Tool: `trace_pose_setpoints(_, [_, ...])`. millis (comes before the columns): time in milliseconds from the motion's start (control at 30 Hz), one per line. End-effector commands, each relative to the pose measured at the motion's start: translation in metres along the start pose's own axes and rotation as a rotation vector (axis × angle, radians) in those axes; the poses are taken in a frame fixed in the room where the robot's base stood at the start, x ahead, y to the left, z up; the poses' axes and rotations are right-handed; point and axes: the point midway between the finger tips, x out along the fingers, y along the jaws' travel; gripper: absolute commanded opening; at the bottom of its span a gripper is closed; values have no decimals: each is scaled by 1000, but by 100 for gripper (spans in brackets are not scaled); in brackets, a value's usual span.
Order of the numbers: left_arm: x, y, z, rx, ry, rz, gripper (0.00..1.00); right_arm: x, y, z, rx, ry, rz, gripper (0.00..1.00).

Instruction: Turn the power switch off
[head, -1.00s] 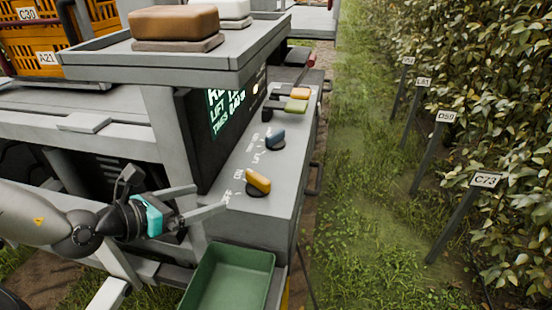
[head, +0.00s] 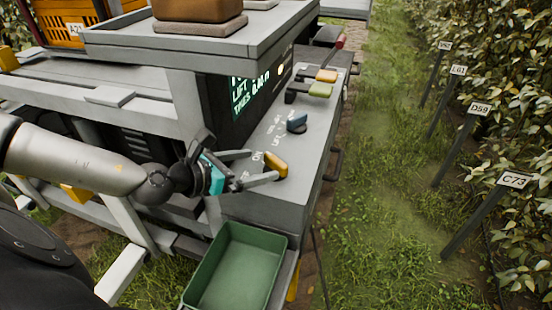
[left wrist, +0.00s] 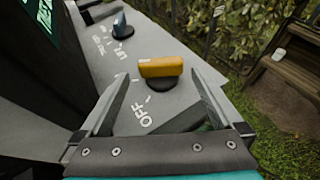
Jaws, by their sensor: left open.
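The power switch is a yellow-orange rotary knob (head: 276,164) on a dark round base, on the grey console top. The left wrist view shows the knob (left wrist: 161,67) with its handle lying crosswise, and a white OFF label (left wrist: 143,118) nearer the gripper. My left gripper (head: 264,166) is open, its fingers pointing at the knob. In the left wrist view the gripper (left wrist: 160,77) has one finger on each side of the knob, which sits near the tips; contact cannot be told. My right gripper is not in view.
A blue knob (head: 297,123) stands farther along the console (head: 290,200). A dark display (head: 245,95) and an overhanging shelf (head: 200,50) are beside the console. A green tray (head: 236,265) is in front.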

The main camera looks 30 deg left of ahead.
Motion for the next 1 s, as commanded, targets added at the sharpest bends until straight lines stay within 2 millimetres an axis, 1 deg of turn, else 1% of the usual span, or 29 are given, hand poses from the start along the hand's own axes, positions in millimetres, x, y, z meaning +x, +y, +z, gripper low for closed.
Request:
trace_pose_setpoints(33, [6,-1,2,-4,-2,-1,100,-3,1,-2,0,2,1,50])
trace_pose_setpoints(300, [38,0,2,-2,-3,0,100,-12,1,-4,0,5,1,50])
trace_pose_setpoints(500, [58,0,1,-2,-1,-1,100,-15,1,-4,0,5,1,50])
trace_pose_setpoints(700, [67,-1,0,0,1,-1,100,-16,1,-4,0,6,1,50])
trace_pose_setpoints(967, [68,0,0,0,1,-1,100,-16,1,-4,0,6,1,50])
trace_pose_setpoints(1000, [68,0,0,0,1,-1,99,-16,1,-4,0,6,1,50])
